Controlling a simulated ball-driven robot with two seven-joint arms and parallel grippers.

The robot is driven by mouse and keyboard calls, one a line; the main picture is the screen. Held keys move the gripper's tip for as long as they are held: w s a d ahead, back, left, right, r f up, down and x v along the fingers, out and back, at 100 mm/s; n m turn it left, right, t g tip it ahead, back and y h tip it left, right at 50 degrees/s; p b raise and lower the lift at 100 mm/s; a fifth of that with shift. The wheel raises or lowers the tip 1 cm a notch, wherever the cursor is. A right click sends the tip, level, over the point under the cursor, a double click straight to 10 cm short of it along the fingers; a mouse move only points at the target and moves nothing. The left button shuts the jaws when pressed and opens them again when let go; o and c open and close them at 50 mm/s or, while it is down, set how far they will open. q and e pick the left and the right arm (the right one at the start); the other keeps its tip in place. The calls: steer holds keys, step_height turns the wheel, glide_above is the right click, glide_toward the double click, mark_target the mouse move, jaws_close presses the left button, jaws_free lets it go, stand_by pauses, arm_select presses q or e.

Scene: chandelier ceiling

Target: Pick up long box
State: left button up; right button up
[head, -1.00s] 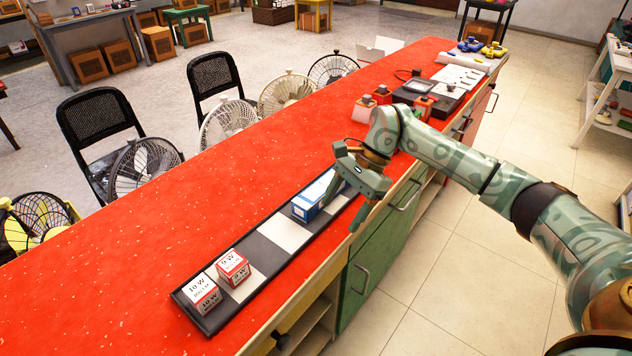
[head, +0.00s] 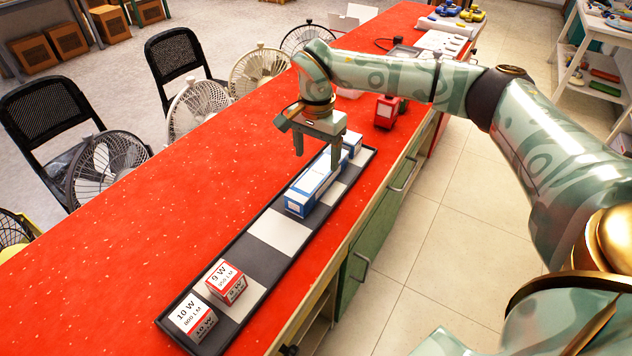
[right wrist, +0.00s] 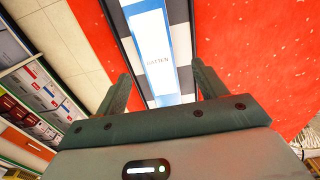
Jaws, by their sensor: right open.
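The long box (head: 309,188) is blue and white and lies lengthwise on a black and white checkered tray (head: 282,233) on the red counter. My right gripper (head: 318,164) is open above the box, with its fingers toward either side of it. In the right wrist view the long box (right wrist: 154,50) runs away between the two fingers (right wrist: 160,92), with lettering on its white face. I cannot tell how far the fingertips are above it. My left gripper is not in view.
Two small red and white bulb boxes, one marked 9 W (head: 226,281) and one 10 W (head: 193,318), stand at the tray's near end. Another small blue and white box (head: 352,143) is at its far end. A red item (head: 386,112) stands beyond. The counter (head: 150,240) left of the tray is clear.

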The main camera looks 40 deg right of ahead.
mark_target(319, 171)
steer(key=shift+f, duration=0.6)
steer(key=f+b, duration=0.1)
steer(key=f, duration=0.2)
steer(key=f+b, duration=0.1)
steer(key=f, duration=0.1)
steer(key=shift+d+f+b, duration=0.1)
steer(key=shift+d+b, duration=0.15)
steer(key=shift+b, duration=0.05)
steer(key=shift+r, duration=0.2)
steer(key=shift+c, duration=0.3)
steer(key=c, duration=1.1)
steer(key=shift+r, duration=0.1)
